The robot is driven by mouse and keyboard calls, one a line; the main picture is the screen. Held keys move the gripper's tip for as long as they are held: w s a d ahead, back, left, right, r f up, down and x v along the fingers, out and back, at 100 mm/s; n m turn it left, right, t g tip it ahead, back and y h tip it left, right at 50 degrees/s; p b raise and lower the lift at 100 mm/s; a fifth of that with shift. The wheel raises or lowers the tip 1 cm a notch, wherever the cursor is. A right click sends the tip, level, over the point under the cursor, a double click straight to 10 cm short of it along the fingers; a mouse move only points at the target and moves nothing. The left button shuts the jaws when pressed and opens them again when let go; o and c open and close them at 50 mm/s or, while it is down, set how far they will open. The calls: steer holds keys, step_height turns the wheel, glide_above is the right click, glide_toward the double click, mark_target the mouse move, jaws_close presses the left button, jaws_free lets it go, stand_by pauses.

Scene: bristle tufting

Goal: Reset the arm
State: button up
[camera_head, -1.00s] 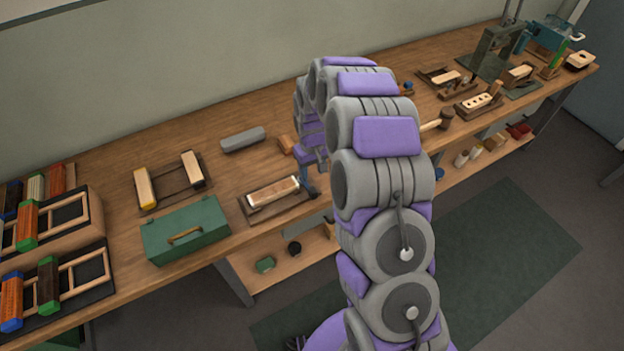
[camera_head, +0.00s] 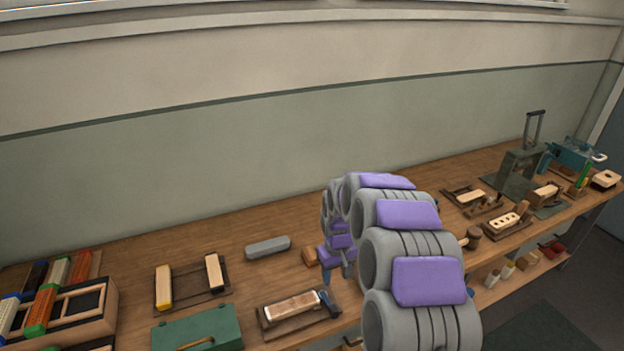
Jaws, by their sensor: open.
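My arm comes in from the lower right and arches over the workbench (camera_head: 120,247), with purple pads on grey links. My gripper (camera_head: 346,271) hangs at the arm's far end, above the bench and just behind the right end of a dark wooden tray (camera_head: 265,326). It is small and partly hidden by my arm; no object shows in it. A pale brush block (camera_head: 293,305) lies in the tray. A small blue-grey piece (camera_head: 328,302) stands at the tray's right end, below and left of my gripper.
A small brown block (camera_head: 310,257) and a grey rounded bar (camera_head: 268,247) lie left of my gripper. A green box (camera_head: 197,328) and a rack of coloured brushes stand farther left. Trays, a mallet (camera_head: 473,237) and a green press (camera_head: 520,165) stand right. The wall behind is bare.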

steer(key=s+r+m, duration=0.1)
steer(key=s+r, duration=0.4)
steer(key=s, duration=0.5)
steer(key=s+d+r+g, duration=0.1)
steer(key=s+r, duration=0.5)
steer(key=s, duration=0.3)
steer(key=s+r+m, duration=0.1)
steer(key=s+r, duration=0.4)
steer(key=s, duration=0.5)
steer(key=s+d+m, duration=0.1)
steer(key=s, duration=1.1)
steer(key=shift+r+g, duration=0.25)
steer(key=shift+g, duration=0.15)
